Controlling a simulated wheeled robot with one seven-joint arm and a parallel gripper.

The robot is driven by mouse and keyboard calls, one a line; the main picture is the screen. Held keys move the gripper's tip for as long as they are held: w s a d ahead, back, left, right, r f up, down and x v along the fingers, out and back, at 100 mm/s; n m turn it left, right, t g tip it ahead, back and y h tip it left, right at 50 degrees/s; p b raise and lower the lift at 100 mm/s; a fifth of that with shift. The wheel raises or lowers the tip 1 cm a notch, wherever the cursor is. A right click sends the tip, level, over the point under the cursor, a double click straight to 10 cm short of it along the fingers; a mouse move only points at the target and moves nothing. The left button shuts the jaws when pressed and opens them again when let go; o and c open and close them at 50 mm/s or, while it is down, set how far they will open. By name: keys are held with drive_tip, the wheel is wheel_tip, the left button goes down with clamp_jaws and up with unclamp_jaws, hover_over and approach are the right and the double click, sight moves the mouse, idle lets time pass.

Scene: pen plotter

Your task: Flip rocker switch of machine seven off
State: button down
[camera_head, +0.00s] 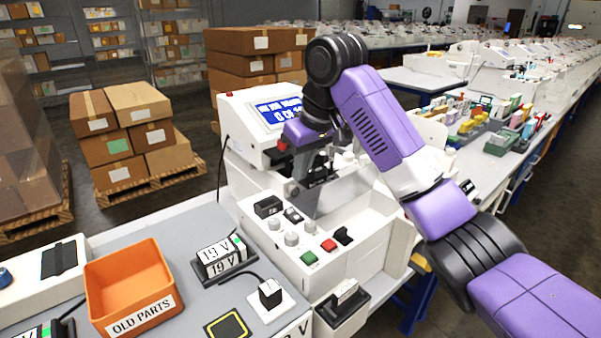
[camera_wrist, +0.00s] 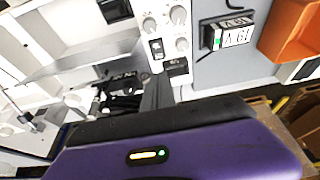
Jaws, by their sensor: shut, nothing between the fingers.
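The white machine (camera_head: 262,238) stands in the middle of the head view; I cannot read a number seven on it. A small rocker switch with a black and white face (camera_head: 293,215) sits on its sloping panel, between a black box-shaped part (camera_head: 268,206) and the knobs. The switch also shows in the wrist view (camera_wrist: 156,48), upper middle; I cannot tell its position. My gripper (camera_head: 304,205) is shut and empty, pointing down over the panel close behind the switch. Its grey fingers also show in the wrist view (camera_wrist: 158,82); contact with the switch cannot be told.
Round knobs (camera_head: 291,239), a red button (camera_head: 328,245), a green button (camera_head: 309,257) and a black control (camera_head: 343,236) crowd the panel. The machine's screen unit (camera_head: 262,125) rises behind. An orange bin (camera_head: 125,275) and a power adapter (camera_head: 222,256) sit on the grey bench at left.

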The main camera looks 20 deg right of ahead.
sight(290, 211)
drive_tip(key=x, duration=0.7)
drive_tip(key=p+x, duration=0.1)
drive_tip(key=x, duration=0.3)
drive_tip(key=shift+s+f, duration=0.25)
drive_tip(key=shift+s, duration=0.1)
drive_tip(key=shift+w+f, duration=0.1)
drive_tip(key=shift+f, duration=0.05)
drive_tip(key=shift+p, duration=0.4)
drive_tip(key=shift+s+d+p, duration=0.3)
drive_tip(key=shift+s+p, duration=0.2)
drive_tip(key=shift+s, duration=0.3)
drive_tip(key=shift+r+p, duration=0.55)
drive_tip(key=p+v, duration=0.3)
drive_tip(key=shift+w+a+r, duration=0.15)
drive_tip(key=shift+w, duration=0.15)
drive_tip(key=b+v, duration=0.1)
drive_tip(key=v, duration=0.9)
